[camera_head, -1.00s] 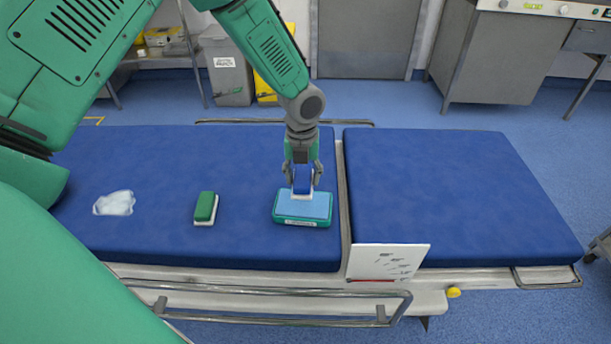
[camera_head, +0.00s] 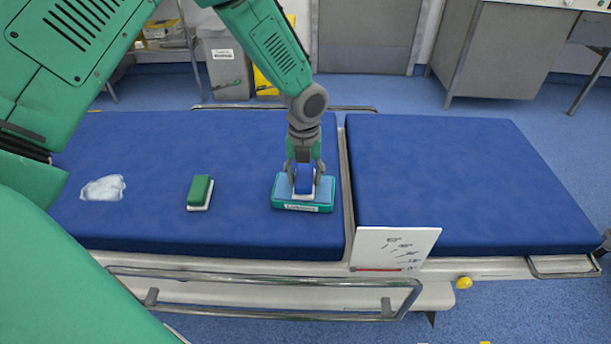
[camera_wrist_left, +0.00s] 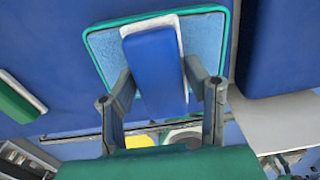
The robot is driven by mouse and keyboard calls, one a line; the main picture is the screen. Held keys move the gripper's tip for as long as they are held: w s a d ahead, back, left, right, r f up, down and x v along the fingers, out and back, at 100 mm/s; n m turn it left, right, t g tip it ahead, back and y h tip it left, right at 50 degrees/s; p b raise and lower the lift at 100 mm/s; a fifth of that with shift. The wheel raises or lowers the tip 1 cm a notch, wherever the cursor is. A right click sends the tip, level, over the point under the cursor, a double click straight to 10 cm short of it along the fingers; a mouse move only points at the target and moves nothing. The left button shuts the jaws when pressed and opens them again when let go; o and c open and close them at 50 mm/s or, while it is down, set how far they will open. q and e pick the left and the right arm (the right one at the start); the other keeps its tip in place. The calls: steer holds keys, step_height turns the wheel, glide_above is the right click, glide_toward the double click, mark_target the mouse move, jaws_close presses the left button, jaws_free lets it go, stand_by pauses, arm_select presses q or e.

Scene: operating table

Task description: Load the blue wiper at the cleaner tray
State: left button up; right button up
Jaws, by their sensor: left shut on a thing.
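The cleaner tray (camera_head: 280,196) is a teal-rimmed box with a light blue inside, lying on the left blue mattress near the gap. The blue wiper (camera_head: 304,180), blue with a white pad side, is at the tray, with its lower end over the light blue surface. My left gripper (camera_head: 304,173) is shut on the wiper, its fingers on either side. In the left wrist view the wiper (camera_wrist_left: 155,70) sits between the fingers (camera_wrist_left: 165,88) in front of the tray (camera_wrist_left: 222,8). I cannot tell whether it touches the tray. My right gripper is not in view.
A green and white wiper (camera_head: 200,192) lies left of the tray, and a white patch (camera_head: 103,188) lies farther left. A white board (camera_head: 393,249) stands at the front by the gap. The right mattress (camera_head: 470,185) is clear.

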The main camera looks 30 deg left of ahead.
mark_target(304, 174)
arm_select(q)
steer(key=shift+a, duration=0.2)
steer(key=shift+d, duration=0.2)
steer(key=shift+a+f, duration=0.1)
steer(key=shift+f, duration=0.3)
stand_by(0.4)
steer(key=shift+s+f+p, duration=0.1)
steer(key=shift+p, duration=0.25)
stand_by(1.9)
step_height(304, 174, up, 7)
steer(key=p, duration=0.7)
stand_by(0.4)
stand_by(0.4)
